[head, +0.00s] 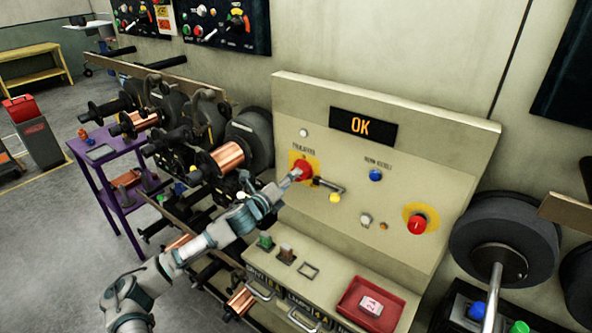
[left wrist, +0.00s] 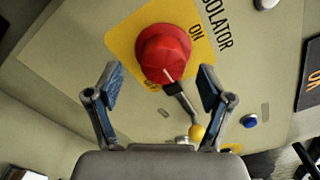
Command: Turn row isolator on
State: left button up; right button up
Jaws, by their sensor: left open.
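The row isolator is a red rotary knob (head: 304,167) on a yellow plate at the left of the beige panel. In the left wrist view the red knob (left wrist: 163,52) sits ahead of my fingers. "ON" is printed at its upper right, and a partly hidden label is below. A pale mark on the knob points toward the lower side, not toward ON. My left gripper (left wrist: 159,80) is open, with one finger on each side below the knob, and holds nothing. In the head view my left gripper (head: 294,175) is at the knob; contact cannot be told. My right gripper is not in view.
A lever with a yellow ball (left wrist: 198,132) is close beside the knob, near the right finger. The panel also has a blue button (head: 376,175), another red knob (head: 417,224) and an "OK" display (head: 362,126). A red tray (head: 351,299) rests on the ledge. Copper spools (head: 229,157) stand left.

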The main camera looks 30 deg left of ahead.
pick_arm(q)
jog(key=shift+w+d, duration=0.2)
jog(key=shift+w, duration=0.75)
jog(key=shift+w+d, duration=0.15)
jog(key=shift+w, duration=0.8)
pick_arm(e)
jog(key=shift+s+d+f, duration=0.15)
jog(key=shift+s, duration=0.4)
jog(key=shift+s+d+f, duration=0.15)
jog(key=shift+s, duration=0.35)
pick_arm(q)
jog(key=c, duration=1.2)
